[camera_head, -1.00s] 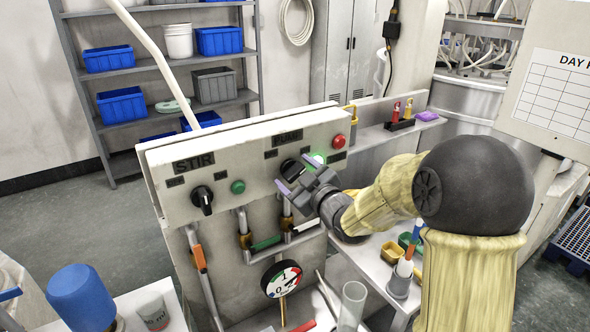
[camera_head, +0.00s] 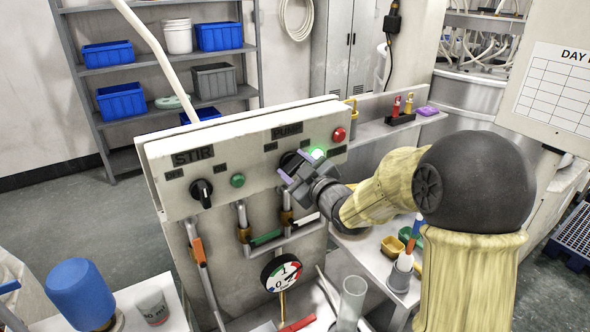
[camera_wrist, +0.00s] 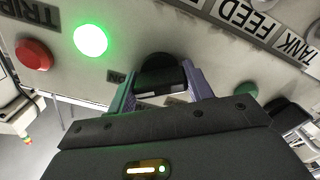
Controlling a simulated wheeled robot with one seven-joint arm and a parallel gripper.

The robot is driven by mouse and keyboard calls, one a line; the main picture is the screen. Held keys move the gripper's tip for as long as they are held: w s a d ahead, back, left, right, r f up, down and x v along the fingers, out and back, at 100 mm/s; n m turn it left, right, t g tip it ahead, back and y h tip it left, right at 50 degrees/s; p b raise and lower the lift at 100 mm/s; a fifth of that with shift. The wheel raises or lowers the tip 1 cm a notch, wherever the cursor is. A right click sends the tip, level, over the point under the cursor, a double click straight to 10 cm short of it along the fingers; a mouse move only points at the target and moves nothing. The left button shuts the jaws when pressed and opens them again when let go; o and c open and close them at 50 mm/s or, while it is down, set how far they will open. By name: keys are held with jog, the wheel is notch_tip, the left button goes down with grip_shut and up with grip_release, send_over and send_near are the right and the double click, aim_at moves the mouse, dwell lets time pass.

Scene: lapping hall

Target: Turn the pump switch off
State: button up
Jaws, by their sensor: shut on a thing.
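The pump switch is a black rotary knob (camera_head: 288,158) under the PUMP label (camera_head: 287,131) on the pale control panel (camera_head: 240,144). My gripper (camera_head: 292,167) is at the knob and hides much of it in the head view. In the wrist view the black knob (camera_wrist: 162,74) sits between my two fingers (camera_wrist: 163,92), and they are shut on it. The green pump lamp (camera_head: 317,152) beside it is lit, bright also in the wrist view (camera_wrist: 90,39). The knob's exact pointing direction is hard to read.
A red trip button (camera_head: 338,134) is close right of the lamp. The STIR knob (camera_head: 201,193) and its unlit green lamp (camera_head: 238,180) are to the left. Pipes with coloured handles and a gauge (camera_head: 282,273) are below. A tall clear cylinder (camera_head: 351,302) stands in front.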

jog(key=n+b, duration=0.1)
jog(key=b, duration=0.1)
jog(key=n+b, duration=0.2)
jog(key=b, duration=0.1)
jog(key=shift+f+b, duration=0.3)
jog(key=shift+f, duration=0.1)
jog(key=n+b, duration=0.2)
jog(key=b, duration=0.2)
jog(key=shift+n, duration=0.3)
jog(key=n+b, duration=0.4)
jog(key=b, duration=0.1)
jog(key=shift+r, duration=0.1)
jog(key=shift+r+n+b, duration=0.15)
jog(key=shift+n+b, duration=0.7)
jog(key=shift+n, duration=0.05)
jog(key=o, duration=1)
jog(key=shift+r, duration=0.1)
jog(key=shift+s, duration=0.1)
